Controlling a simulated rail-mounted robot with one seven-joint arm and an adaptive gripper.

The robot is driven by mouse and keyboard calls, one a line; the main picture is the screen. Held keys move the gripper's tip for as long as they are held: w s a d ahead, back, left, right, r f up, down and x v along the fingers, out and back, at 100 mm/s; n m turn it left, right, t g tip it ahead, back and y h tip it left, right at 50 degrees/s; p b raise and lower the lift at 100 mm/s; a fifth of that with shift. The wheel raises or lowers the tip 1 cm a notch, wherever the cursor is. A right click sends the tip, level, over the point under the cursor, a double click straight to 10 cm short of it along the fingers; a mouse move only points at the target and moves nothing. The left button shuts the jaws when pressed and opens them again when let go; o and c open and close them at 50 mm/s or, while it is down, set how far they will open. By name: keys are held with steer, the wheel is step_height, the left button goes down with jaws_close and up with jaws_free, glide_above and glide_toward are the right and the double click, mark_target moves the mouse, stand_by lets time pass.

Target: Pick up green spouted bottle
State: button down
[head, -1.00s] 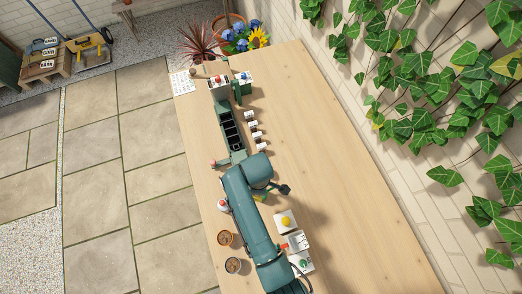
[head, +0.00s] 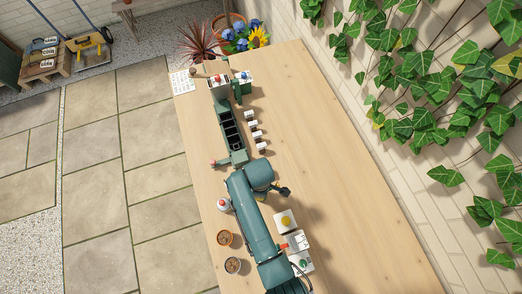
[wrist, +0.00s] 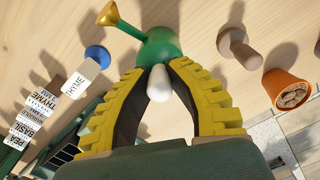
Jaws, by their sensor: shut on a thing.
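The green spouted bottle (wrist: 160,46) shows in the wrist view, with a brass-coloured spout (wrist: 110,16) pointing to the upper left. My gripper (wrist: 158,72) has its yellow-and-black fingers closed in on the near end of the bottle. A white rounded piece (wrist: 159,84) shows between the fingers; I cannot tell whether it belongs to the bottle. In the head view my arm hides the bottle and most of the gripper. Whether the bottle is clear of the table cannot be told.
A wooden tool (wrist: 235,48) and a terracotta pot (wrist: 286,90) are at the right. In the head view, a green divided tray (head: 231,133) lies beyond my arm. The table's right side is clear.

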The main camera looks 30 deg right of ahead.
step_height(320, 180, up, 10)
steer(key=shift+r+p, duration=0.1)
steer(key=shift+p, duration=0.35)
steer(key=c, duration=1.8)
jaws_free()
jaws_close()
